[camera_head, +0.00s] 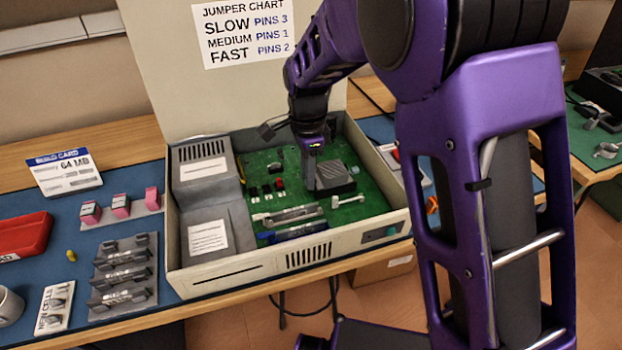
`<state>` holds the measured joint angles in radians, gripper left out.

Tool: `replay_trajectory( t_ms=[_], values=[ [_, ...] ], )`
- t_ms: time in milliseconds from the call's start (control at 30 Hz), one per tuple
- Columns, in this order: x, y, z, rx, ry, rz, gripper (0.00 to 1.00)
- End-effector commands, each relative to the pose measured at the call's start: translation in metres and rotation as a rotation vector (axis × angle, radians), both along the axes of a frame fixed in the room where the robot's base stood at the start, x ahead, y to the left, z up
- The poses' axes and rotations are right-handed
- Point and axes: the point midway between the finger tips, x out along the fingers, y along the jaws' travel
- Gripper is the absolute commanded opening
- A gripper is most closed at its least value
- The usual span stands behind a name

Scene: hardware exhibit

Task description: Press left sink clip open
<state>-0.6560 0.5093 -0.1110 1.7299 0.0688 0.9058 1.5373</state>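A dark grey finned heat sink (338,177) sits on the green circuit board (284,159) inside an open beige computer case (188,284). My gripper (311,184) points down at the left side of the heat sink, its fingertips close to or touching that edge. The fingers show as one narrow grey shape, so I cannot tell whether they are apart. The left sink clip is hidden behind the fingers or too small to make out. A pale lever-like piece (348,201) lies just in front of the heat sink.
Long slots (292,214) with grey and blue parts lie in front of the heat sink. Small jumpers (267,188) stand left of my gripper. The raised lid carries a jumper chart (243,30). A red tray (24,236) and module rack (123,274) are at left.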

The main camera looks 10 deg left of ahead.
Motion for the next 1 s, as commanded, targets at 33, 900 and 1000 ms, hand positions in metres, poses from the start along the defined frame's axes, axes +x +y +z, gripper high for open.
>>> replay_trajectory(
  t_ms=[33,900,1000],
  values=[
    [-0.0001,-0.0001,0.0000,0.000,0.000,0.000,0.16],
    [-0.0042,0.0060,-0.0025,0.001,0.003,0.001,0.00],
    [-0.0052,0.0074,-0.0031,0.001,0.003,0.002,0.00]
  ],
)
